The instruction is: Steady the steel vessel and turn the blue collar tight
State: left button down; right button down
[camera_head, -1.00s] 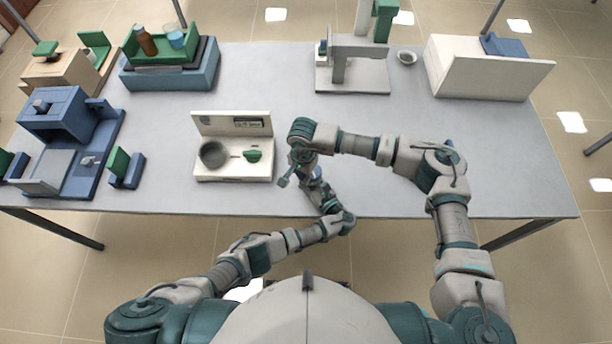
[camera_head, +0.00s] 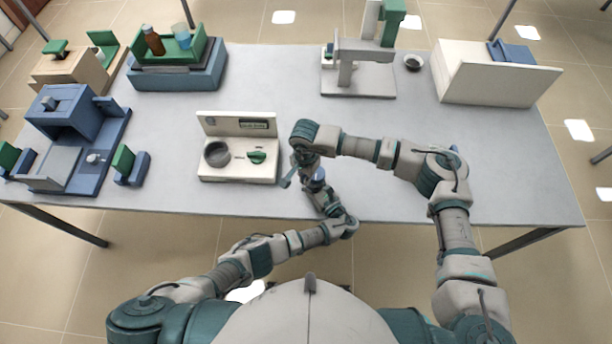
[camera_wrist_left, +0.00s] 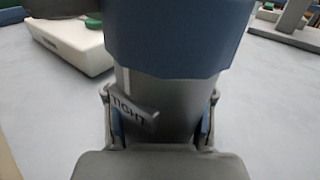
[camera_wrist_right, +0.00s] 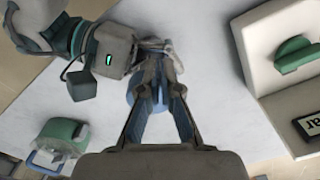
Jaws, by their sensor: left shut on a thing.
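The steel vessel (camera_wrist_left: 165,105) fills the middle of the left wrist view, upright, grey, with a TIGHT label on its side. The broad blue collar (camera_wrist_left: 180,40) sits on top of it. My left gripper (camera_wrist_left: 160,125) is shut around the vessel, one finger on each side. In the head view the collar (camera_head: 318,178) is a small blue spot between my arms. My right gripper (camera_wrist_right: 158,78) points down at the collar, which shows blue (camera_wrist_right: 153,100) behind and between its fingers. The fingers run close together at the tips, and their grip on the collar is unclear.
A white device with a green knob (camera_head: 257,157) stands just left of my grippers. Blue furnace units (camera_head: 75,120) and green-topped trays (camera_head: 178,70) stand at the left. A grey stand (camera_head: 360,80) and a white box (camera_head: 490,80) are at the back. The right tabletop is mostly clear.

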pick_arm(q)
jog(key=shift+a+f, duration=0.1)
jog(key=shift+a, duration=0.05)
jog(key=c, duration=0.5)
grip_release()
pick_arm(e)
notch_tip(320, 180, up, 6)
jog(key=shift+w+f, duration=0.1)
jog(key=shift+w, duration=0.05)
